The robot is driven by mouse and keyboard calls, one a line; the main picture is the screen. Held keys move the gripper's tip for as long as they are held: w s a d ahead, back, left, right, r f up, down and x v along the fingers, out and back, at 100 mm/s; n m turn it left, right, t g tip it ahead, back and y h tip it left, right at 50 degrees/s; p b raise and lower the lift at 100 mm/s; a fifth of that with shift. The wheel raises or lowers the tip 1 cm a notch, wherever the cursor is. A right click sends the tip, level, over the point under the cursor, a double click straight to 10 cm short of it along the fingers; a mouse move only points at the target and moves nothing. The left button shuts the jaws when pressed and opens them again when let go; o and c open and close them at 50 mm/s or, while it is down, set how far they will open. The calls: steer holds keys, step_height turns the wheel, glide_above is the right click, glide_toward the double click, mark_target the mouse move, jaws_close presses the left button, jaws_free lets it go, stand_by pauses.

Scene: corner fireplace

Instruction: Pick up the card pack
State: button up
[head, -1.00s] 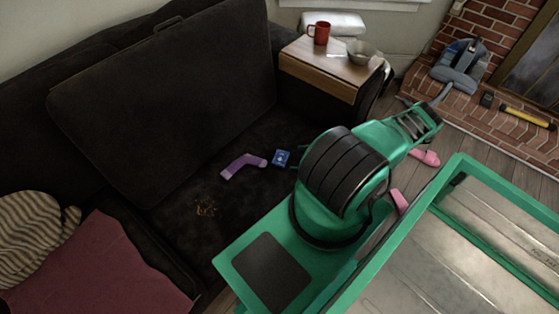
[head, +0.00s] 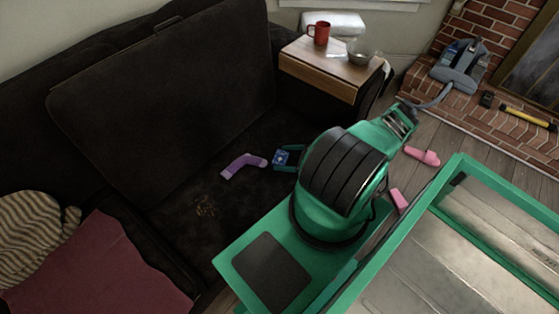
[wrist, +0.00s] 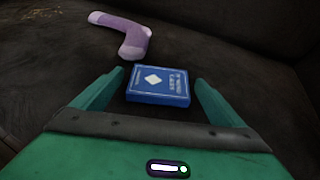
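The card pack is a small blue box with white print and a white diamond. It lies on the dark sofa seat in the head view (head: 281,158) and in the middle of the wrist view (wrist: 158,85). My gripper (wrist: 160,92) is open, with one green finger on each side of the pack and a gap visible on both sides. In the head view my gripper (head: 287,157) reaches the pack from the right, its fingers partly around it. My arm hides part of the gripper there.
A purple sock (head: 243,165) lies just left of the pack, also seen in the wrist view (wrist: 124,36). The sofa backrest (head: 165,100) rises behind. A wooden side surface (head: 330,68) holds a red mug (head: 319,33) and a bowl (head: 360,54). Crumbs (head: 206,207) lie on the seat.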

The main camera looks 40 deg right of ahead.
steer(key=c, duration=1)
